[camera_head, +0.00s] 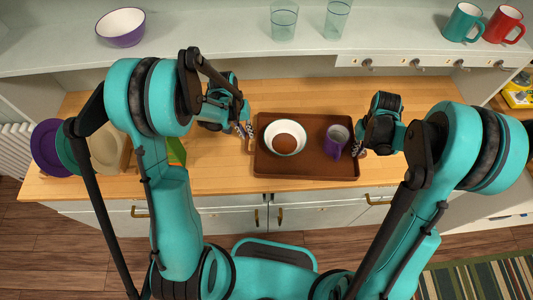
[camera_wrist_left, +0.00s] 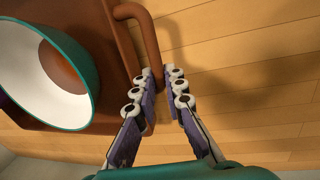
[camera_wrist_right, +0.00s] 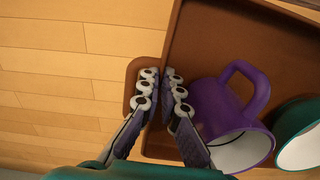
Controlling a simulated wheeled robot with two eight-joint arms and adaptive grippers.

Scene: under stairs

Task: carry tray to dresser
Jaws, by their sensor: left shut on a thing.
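A brown tray (camera_head: 308,168) with end handles is on the wooden counter. It carries a white bowl (camera_head: 285,123) with brown contents and a teal outside, and a purple mug (camera_head: 333,148) at the right. My left gripper (camera_head: 247,131) is at the tray's left end; in the left wrist view its fingers (camera_wrist_left: 159,82) are shut on the tray handle (camera_wrist_left: 148,38). My right gripper (camera_head: 360,150) is at the right end. In the right wrist view its fingers (camera_wrist_right: 160,80) lie over the handle (camera_wrist_right: 130,95), close together; their grip on it is unclear.
Plates (camera_head: 48,148) stand in a rack on the left of the counter, near a green item (camera_head: 176,151). A raised shelf behind holds a purple bowl (camera_head: 121,27), two glasses (camera_head: 284,20), a teal mug (camera_head: 462,22) and a red mug (camera_head: 502,24). The counter's front edge is close to the tray.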

